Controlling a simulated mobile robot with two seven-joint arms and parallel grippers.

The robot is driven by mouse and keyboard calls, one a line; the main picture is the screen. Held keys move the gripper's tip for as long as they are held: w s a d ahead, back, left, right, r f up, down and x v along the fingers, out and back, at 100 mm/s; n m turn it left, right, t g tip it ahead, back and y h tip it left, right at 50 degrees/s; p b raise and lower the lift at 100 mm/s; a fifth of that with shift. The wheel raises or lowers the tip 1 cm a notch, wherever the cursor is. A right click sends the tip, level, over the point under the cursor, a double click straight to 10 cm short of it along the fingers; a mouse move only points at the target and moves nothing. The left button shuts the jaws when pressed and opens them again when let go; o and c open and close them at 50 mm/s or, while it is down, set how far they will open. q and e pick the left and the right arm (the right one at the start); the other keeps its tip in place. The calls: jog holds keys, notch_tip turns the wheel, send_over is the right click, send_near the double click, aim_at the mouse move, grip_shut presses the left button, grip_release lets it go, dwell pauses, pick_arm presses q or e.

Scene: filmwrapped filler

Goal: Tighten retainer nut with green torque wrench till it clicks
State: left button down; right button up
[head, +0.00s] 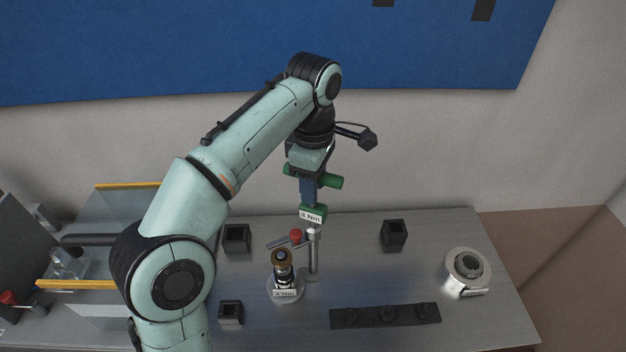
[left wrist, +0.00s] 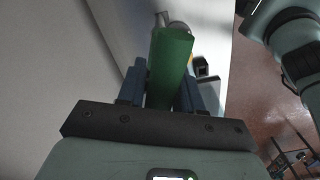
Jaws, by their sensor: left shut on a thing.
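My left gripper (head: 308,190) has blue fingers shut on the green torque wrench (head: 332,182). It holds the wrench in the air above the back of the bench. The wrench's lower green end (head: 313,211) carries a white label that seems to read "4 N·m". In the left wrist view the green wrench (left wrist: 170,65) sits between the two blue fingers. A fixture (head: 285,285) with a similar label stands below and left of the wrench, with a brown ring-shaped top (head: 282,256). I cannot tell which part is the retainer nut. My right gripper is not in view.
A grey post (head: 314,255) with a red knob (head: 295,236) stands beside the fixture. Black square holders (head: 237,239) (head: 394,233) and a black strip (head: 385,315) are on the metal bench. A round silver unit (head: 467,269) is at right. A clear-sided, yellow-edged box (head: 127,185) is at left.

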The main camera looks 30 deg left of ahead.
pick_arm(q)
jog(key=shift+m, duration=0.4)
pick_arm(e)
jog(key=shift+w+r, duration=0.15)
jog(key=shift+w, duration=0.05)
pick_arm(q)
jog(key=shift+m+p, duration=0.5)
jog(key=shift+m, duration=1.1)
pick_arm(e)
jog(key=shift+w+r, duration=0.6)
pick_arm(q)
jog(key=shift+r+m+p, duration=0.1)
jog(key=shift+m+p, duration=0.3)
jog(key=shift+m, duration=0.9)
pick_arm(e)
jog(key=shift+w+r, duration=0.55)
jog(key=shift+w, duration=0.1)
pick_arm(q)
jog(key=shift+n, duration=0.3)
